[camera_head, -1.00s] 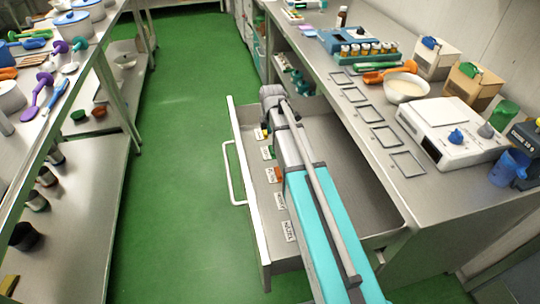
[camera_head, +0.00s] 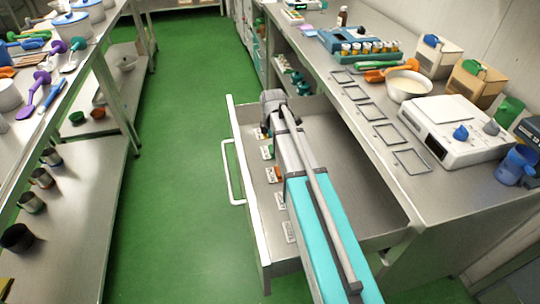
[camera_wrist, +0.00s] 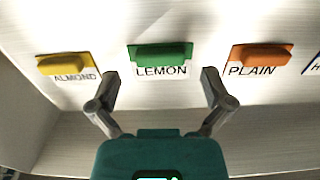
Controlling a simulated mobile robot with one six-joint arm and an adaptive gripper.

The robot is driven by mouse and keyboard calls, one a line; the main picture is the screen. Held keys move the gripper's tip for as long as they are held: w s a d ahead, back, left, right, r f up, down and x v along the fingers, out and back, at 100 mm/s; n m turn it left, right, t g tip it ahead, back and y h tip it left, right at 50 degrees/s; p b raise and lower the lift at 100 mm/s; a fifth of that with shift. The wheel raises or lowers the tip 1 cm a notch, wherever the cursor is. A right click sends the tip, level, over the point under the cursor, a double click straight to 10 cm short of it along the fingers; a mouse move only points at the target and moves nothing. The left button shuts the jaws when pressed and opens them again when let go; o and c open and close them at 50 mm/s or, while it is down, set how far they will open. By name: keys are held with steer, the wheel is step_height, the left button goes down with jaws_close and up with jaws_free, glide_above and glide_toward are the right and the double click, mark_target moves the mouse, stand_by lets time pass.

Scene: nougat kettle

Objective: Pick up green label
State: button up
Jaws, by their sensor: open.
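The green label (camera_wrist: 160,56) lies in the open drawer, a green block on a white card printed LEMON. It sits between a yellow ALMOND label (camera_wrist: 66,66) and an orange PLAIN label (camera_wrist: 262,57). In the wrist view my gripper (camera_wrist: 160,76) is open and empty. Its fingers stand apart, one toward each side of the green label, with their tips near the card's lower edge. I cannot tell their height above it. In the head view the green label (camera_head: 267,152) shows small, and my arm's end hangs over the drawer near the labels.
The drawer's front wall (camera_head: 247,185) stands close to the row of labels. The drawer floor (camera_head: 350,185) right of my arm is clear. The counter above holds a white scale (camera_head: 452,147), a bowl (camera_head: 408,84) and several empty frames.

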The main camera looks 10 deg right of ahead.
steer(key=shift+f+b, duration=0.8)
steer(key=shift+f, duration=0.35)
steer(key=c, duration=0.8)
